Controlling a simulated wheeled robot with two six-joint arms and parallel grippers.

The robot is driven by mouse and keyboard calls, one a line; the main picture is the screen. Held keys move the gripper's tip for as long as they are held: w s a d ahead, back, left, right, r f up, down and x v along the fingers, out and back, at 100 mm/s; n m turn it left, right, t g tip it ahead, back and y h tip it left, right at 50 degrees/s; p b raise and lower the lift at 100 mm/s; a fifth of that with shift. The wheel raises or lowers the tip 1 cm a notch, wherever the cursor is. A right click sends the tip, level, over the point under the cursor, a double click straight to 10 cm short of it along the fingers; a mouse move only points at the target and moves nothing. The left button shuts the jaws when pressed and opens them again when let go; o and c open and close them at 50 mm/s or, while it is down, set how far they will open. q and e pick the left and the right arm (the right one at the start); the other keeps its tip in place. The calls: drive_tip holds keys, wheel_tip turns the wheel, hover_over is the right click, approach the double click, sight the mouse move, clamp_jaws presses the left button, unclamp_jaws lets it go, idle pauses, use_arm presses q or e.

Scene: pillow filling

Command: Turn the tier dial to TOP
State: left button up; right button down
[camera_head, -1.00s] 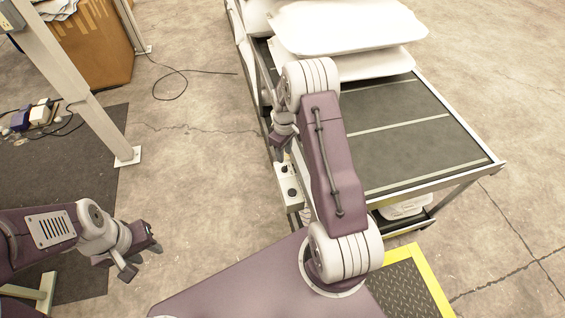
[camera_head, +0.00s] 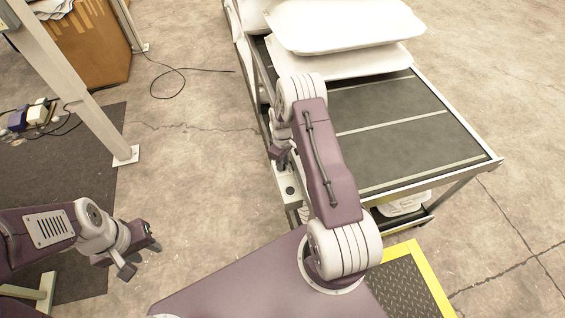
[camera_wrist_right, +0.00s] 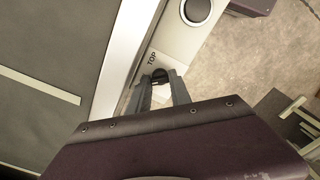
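A pale control strip (camera_head: 287,182) runs along the near left side of the cart. In the right wrist view, a small dark dial (camera_wrist_right: 160,76) sits on the strip beside the printed word TOP (camera_wrist_right: 152,58). My right gripper (camera_wrist_right: 161,80) is over this dial, its two fingers apart with the dial between their tips. I cannot tell whether the fingers touch it or where its pointer faces. In the head view my right gripper (camera_head: 277,158) hides the dial. My left gripper (camera_head: 137,257) is open and empty over the floor at the left.
A round black knob (camera_wrist_right: 197,10) is on the same strip; it also shows in the head view (camera_head: 290,190). White pillows (camera_head: 345,50) lie at the far end of the grey cart top (camera_head: 385,140). A metal post (camera_head: 75,90) and a cable stand left.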

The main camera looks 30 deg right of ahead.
drive_tip(key=m, duration=0.3)
drive_tip(key=shift+m, duration=0.3)
drive_tip(key=m, duration=0.4)
drive_tip(key=shift+m+b, duration=0.3)
drive_tip(key=shift+b, duration=0.05)
drive_tip(key=m, duration=0.4)
drive_tip(key=shift+w, duration=0.1)
drive_tip(key=shift+m, duration=2)
drive_tip(key=c, duration=1.5)
unclamp_jaws()
drive_tip(key=shift+o, duration=0.2)
